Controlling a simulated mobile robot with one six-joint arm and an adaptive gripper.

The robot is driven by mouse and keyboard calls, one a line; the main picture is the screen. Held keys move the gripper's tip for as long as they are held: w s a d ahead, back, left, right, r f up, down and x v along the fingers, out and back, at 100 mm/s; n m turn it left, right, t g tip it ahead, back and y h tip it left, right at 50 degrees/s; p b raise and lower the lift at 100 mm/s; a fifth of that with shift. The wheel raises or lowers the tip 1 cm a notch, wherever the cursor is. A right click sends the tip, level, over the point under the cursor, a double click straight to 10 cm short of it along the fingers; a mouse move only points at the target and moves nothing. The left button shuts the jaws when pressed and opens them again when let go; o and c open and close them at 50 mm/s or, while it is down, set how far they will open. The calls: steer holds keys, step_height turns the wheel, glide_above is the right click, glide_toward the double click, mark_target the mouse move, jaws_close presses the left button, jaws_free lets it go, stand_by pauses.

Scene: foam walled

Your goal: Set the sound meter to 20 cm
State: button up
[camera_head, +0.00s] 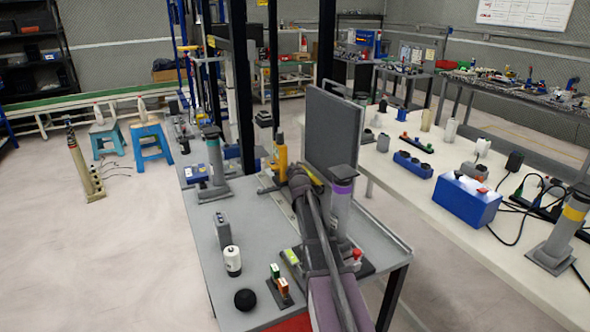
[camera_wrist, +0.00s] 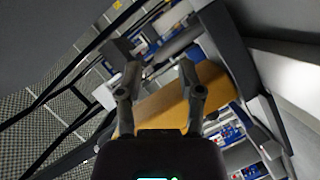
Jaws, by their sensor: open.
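A yellow upright device (camera_head: 281,152), which looks like the sound meter, stands on the grey table beside a grey upright panel (camera_head: 333,130). A pale rail or scale runs at its foot, mostly hidden by my arm; no markings are readable. In the wrist view, an orange-yellow body (camera_wrist: 165,103) lies between and beyond the fingers of my gripper (camera_wrist: 158,82). The fingers are open and spread on either side of it. I cannot tell whether they touch it. In the head view my gripper is at the device, largely hidden behind my own arm.
A white table (camera_head: 470,245) with a blue box (camera_head: 465,200) is at the right. Open floor lies left.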

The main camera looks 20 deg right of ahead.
steer(key=shift+b+x, duration=0.3)
steer(key=shift+x, duration=1.55)
jaws_close()
